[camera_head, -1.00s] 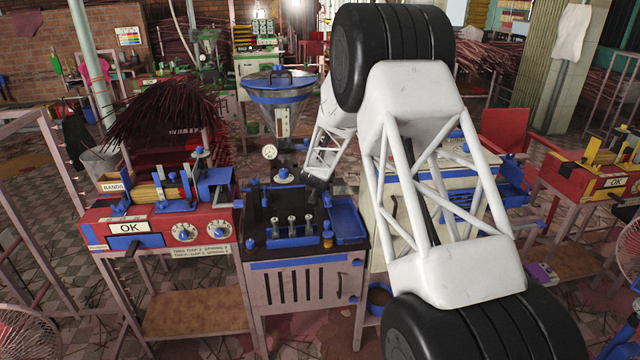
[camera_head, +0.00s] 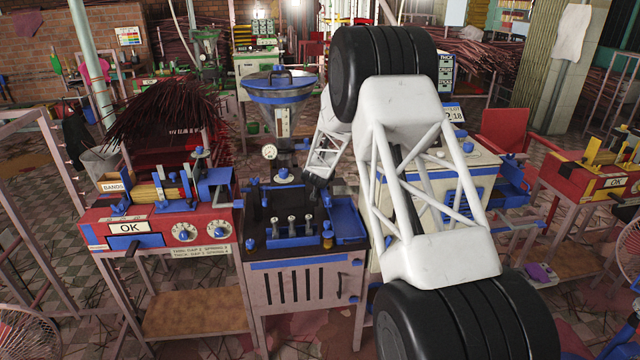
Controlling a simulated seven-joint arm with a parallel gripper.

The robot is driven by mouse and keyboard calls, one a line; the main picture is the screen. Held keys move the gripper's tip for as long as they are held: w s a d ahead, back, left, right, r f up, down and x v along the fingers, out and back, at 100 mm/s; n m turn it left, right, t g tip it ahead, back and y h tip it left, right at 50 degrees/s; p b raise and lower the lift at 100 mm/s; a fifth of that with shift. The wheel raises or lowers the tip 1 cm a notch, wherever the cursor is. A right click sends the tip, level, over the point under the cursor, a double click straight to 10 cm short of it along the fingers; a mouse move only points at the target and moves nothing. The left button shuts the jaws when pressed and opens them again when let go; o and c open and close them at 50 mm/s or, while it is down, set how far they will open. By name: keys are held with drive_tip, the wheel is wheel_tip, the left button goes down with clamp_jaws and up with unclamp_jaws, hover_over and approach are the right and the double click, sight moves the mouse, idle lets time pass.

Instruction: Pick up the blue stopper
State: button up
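A small blue piece (camera_head: 327,235) sits on a brass-coloured base at the front right of the black worktop (camera_head: 262,215). It may be the blue stopper, but it is too small to be sure. Several small metal fittings (camera_head: 291,222) stand in a row to its left, on a blue holder. My gripper (camera_head: 314,188) is small and dark, above the back right of the worktop, behind the small blue piece in the picture and apart from it. Its fingers are too small to make out.
A blue tray (camera_head: 349,228) lies at the worktop's right. A hopper with a blue rim (camera_head: 280,98) and a gauge (camera_head: 270,152) rises behind. A red machine marked OK (camera_head: 105,232) stands at the left. A pale cabinet (camera_head: 470,165) is partly hidden behind my arm.

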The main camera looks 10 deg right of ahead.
idle(0.5)
drive_tip(key=c, duration=1)
drive_tip(key=shift+c, duration=0.2)
wheel_tip(320, 180, up, 10)
idle(0.5)
drive_tip(key=shift+s+r, duration=0.1)
